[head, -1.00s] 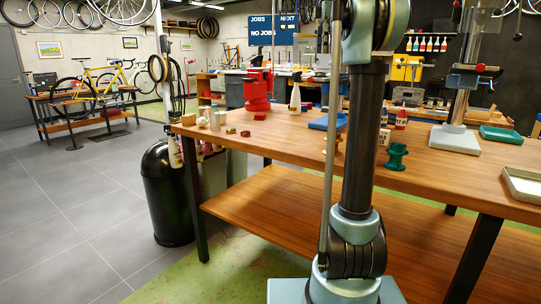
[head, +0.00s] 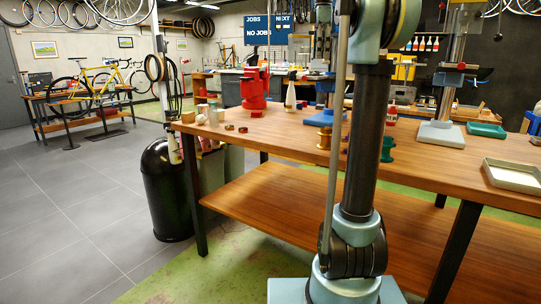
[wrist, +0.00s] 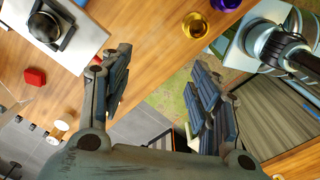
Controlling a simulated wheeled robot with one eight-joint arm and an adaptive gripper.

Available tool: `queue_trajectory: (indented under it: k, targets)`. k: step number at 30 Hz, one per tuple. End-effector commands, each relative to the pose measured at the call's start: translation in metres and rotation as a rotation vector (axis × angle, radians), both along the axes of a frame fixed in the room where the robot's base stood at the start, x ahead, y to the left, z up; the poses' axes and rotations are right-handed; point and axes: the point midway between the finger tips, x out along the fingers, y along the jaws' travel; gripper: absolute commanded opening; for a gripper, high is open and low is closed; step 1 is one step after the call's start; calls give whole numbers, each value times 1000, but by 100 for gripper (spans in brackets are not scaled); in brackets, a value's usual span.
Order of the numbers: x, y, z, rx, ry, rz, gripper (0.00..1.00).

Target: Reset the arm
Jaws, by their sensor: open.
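My arm (head: 358,140) rises through the middle of the head view, with a thin rod beside it. Its upper end leaves the frame at the top, and I cannot make out the gripper there. In the wrist view my gripper (wrist: 157,82) is open, its two padded dark fingers spread wide with nothing between them. Wood bench top, grey floor and a strip of green floor show past the fingers. A gold spool (wrist: 195,25) lies beyond the fingertips, apart from them.
The wooden bench (head: 425,160) holds a red vise-like tool (head: 254,90), a white bottle (head: 290,97), a green spool (head: 387,150), a pale tray (head: 513,176) and a green tray (head: 487,130). A black bin (head: 168,195) stands left of it.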

Motion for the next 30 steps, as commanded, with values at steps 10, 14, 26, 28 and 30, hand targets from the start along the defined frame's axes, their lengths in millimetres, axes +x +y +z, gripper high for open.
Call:
queue_trajectory:
  k: [10,14,26,28,30]
  targets:
    - [-37,2,-42,3,-23,-192,56]
    - [-58,3,-69,6,-35,-300,56]
    - [-129,5,-164,28,-74,-631,56]
    - [-142,5,-183,32,-79,-689,56]
    - [-155,6,-203,38,-86,-746,56]
